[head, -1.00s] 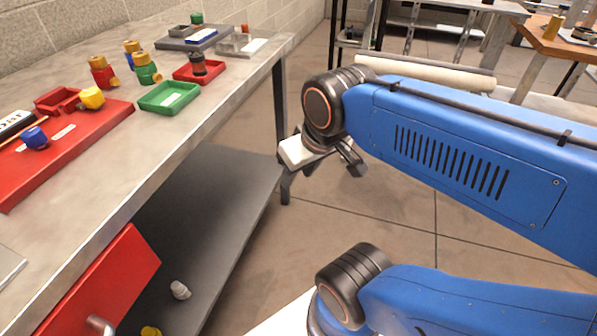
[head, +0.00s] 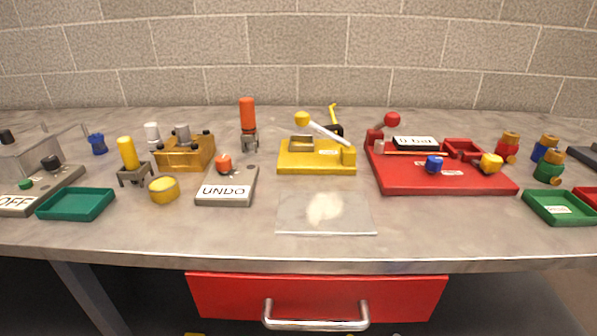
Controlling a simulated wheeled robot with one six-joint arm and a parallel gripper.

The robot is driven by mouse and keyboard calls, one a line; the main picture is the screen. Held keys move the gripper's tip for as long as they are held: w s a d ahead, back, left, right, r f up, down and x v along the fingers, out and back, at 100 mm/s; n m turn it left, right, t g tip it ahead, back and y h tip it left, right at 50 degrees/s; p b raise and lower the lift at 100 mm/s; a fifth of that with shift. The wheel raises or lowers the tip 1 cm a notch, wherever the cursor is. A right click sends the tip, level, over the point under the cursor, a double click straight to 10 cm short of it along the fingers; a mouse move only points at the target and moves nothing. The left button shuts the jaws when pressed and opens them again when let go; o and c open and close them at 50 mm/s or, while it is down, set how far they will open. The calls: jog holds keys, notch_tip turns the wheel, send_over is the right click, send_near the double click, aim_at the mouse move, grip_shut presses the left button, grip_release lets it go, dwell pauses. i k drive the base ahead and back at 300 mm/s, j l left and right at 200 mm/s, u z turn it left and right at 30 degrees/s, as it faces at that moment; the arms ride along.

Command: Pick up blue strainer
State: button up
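Several small blue items stand on the grey workbench (head: 240,245) in the head view, and I cannot tell for sure which is the strainer. A blue knob-like piece (head: 433,164) sits on the red board (head: 440,184) at right. A blue fitting with a brass-coloured part (head: 545,148) stands at far right, behind a green fitting (head: 550,167). A dark blue piece (head: 98,143) stands at the back left. My gripper is out of view.
A yellow press (head: 315,158), an UNDO box (head: 227,185) and green trays (head: 76,204) (head: 558,208) stand on the bench. A clear flat bag or sheet (head: 325,212) lies front centre. A red drawer (head: 230,298) with a metal handle is below. A block wall closes the back.

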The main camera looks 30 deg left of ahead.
aim_at(97, 141)
jog(key=l+u, duration=0.1)
jog(key=u, duration=0.3)
jog(key=i+l+u, duration=0.1)
jog(key=u, duration=0.25)
jog(key=l+u, duration=0.15)
jog(key=u, duration=0.25)
jog(key=l+u, duration=0.1)
jog(key=u, duration=0.25)
